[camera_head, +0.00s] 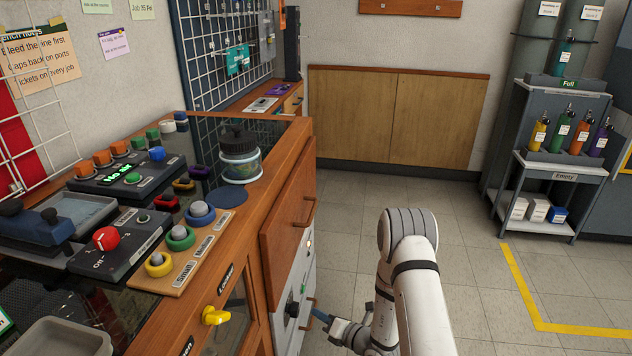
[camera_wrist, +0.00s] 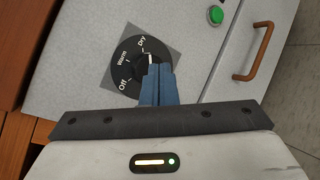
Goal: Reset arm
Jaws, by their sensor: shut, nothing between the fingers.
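My gripper (camera_wrist: 157,84) is shut and empty, its two blue fingers pressed together. In the wrist view its tips are at a round black dial (camera_wrist: 122,59) marked Off, Warm and Dry. The fingers cover part of the dial's knob, and I cannot tell whether they touch it. In the head view my white arm reaches down at the right of the workbench, and my gripper (camera_head: 322,316) is low beside the grey front of the bench.
A green button (camera_wrist: 215,15) and a copper-coloured handle (camera_wrist: 253,55) are near the dial. The wooden bench (camera_head: 285,165) carries a control box (camera_head: 120,240) and a jar (camera_head: 239,155). A shelf with bottles (camera_head: 560,165) stands at right. The floor (camera_head: 480,260) between is clear.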

